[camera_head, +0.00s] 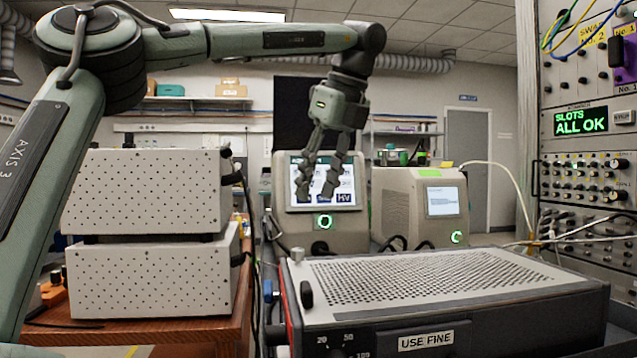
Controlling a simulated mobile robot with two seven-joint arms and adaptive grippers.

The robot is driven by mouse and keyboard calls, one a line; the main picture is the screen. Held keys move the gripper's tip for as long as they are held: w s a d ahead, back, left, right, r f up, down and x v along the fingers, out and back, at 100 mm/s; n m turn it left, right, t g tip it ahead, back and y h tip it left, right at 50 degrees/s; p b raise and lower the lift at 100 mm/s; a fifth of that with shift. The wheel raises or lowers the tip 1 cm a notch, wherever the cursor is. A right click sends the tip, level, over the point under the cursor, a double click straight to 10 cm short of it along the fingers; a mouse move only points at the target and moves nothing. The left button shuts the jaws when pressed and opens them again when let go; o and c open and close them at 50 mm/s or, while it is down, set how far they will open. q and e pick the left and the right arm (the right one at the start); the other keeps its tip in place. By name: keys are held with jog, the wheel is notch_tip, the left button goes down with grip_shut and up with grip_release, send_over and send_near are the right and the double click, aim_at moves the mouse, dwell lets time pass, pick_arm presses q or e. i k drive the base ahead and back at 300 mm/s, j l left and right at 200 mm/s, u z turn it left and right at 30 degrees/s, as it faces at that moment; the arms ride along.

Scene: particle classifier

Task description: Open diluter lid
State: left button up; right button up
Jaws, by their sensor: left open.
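My left gripper (317,194) hangs pointing down in the middle of the view, open and empty. Its fingers overlap the lit screen of a grey-beige instrument (283,221) with a green ring light below the screen. I cannot tell whether the fingers touch that instrument. No label I can read names the diluter, so I cannot tell which unit it is. A low dark unit (520,325) with a perforated light top (430,280) stands in front, marked "USE FINE". Its top looks closed and lies below and in front of the gripper. My right gripper is not visible.
Two stacked perforated white boxes (150,283) stand on a wooden table (190,340) at left. A second screened instrument (400,205) stands right of the first. A tall rack (577,150) with cables fills the right side. The air above the perforated top is mostly free.

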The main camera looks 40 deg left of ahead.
aim_at(333, 291)
jog(key=k+j, duration=0.2)
jog(key=k, duration=0.3)
jog(key=k+j, duration=0.2)
jog(key=k, duration=0.25)
jog(key=k+j, duration=0.2)
jog(key=k, duration=0.3)
